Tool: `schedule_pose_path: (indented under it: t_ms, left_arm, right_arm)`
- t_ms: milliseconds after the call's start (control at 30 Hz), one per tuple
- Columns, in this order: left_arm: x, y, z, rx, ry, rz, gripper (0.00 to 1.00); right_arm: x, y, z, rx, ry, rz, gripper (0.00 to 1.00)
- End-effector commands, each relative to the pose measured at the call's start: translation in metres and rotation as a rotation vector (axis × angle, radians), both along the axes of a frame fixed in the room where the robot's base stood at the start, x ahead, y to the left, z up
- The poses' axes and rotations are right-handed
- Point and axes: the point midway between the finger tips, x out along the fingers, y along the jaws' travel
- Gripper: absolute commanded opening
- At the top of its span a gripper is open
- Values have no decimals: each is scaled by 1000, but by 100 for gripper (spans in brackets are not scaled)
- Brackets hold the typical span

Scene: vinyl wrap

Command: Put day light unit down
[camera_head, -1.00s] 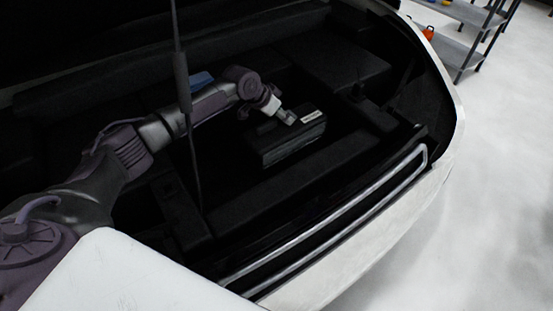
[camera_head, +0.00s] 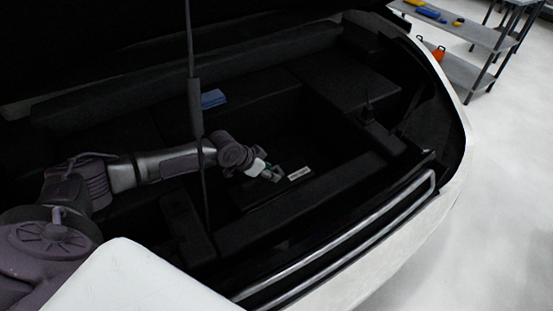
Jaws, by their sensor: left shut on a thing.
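The day light unit (camera_head: 285,183) is a dark box with a white label on its top, low in the dark well of the car's open front compartment (camera_head: 330,205). My left gripper (camera_head: 272,175) reaches in from the left and is shut on the unit near its label. Whether the unit's underside touches the compartment floor is too dark to tell. My right gripper is not in view.
A thin upright strut (camera_head: 195,110) stands in front of my left arm. The white car edge with a metal trim strip (camera_head: 365,237) borders the compartment. A shelf rack (camera_head: 470,35) stands at the back right.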

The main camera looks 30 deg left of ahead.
Motion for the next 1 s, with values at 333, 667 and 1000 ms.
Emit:
schedule_pose_path:
  t_ms: [333,667,1000]
  left_arm:
    - [1,0,-29,-6,-8,3,0]
    - [1,0,-37,-5,-11,1,0]
    - [-2,1,-43,-1,-1,0,71]
  right_arm:
    - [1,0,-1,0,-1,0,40]
    - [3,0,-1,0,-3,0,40]
    - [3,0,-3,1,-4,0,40]
